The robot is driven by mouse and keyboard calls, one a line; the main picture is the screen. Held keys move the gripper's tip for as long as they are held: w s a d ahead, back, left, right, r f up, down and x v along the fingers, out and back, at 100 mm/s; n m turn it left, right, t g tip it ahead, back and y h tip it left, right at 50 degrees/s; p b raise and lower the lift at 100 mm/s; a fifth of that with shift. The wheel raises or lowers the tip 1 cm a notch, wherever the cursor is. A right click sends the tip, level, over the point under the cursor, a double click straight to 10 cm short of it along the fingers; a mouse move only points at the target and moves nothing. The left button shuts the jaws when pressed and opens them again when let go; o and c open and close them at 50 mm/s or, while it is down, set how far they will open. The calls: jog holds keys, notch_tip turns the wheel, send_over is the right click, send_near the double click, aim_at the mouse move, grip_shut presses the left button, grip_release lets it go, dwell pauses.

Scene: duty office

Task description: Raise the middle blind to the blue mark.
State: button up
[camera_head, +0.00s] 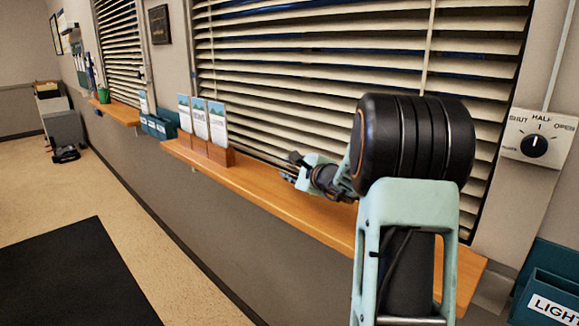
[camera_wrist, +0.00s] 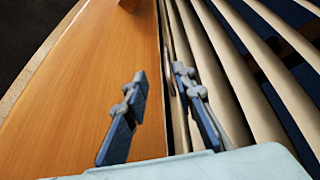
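A large blind (camera_head: 290,62) with cream horizontal slats fills the window behind my arm. Its slats are tilted with dark gaps between them, and it reaches down close to the wooden sill (camera_head: 262,182). I cannot make out a blue mark. My gripper (camera_head: 291,167) is low over the sill, close to the lowest slats. In the wrist view my gripper (camera_wrist: 160,76) has its two fingers apart, the left over the sill (camera_wrist: 85,75) and the right over the slats (camera_wrist: 235,75). The blind's bottom edge runs between them, and I see no firm grip on it.
A wooden holder with several leaflets (camera_head: 201,118) stands on the sill left of my gripper. A dial (camera_head: 536,146) marked SHUT, HALF and OPEN is on the wall at right. Another blind (camera_head: 122,50) hangs further left. Teal boxes (camera_head: 157,127) are mounted between the windows.

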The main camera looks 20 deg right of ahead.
aim_at(281, 163)
jog(key=shift+d+m, duration=0.4)
jog(key=shift+d, duration=0.25)
jog(key=shift+w, duration=0.2)
jog(key=p+x, duration=0.1)
jog(key=x, duration=0.9)
jog(key=shift+w, duration=0.25)
jog(key=shift+d, duration=0.1)
jog(key=shift+c, duration=0.5)
grip_shut()
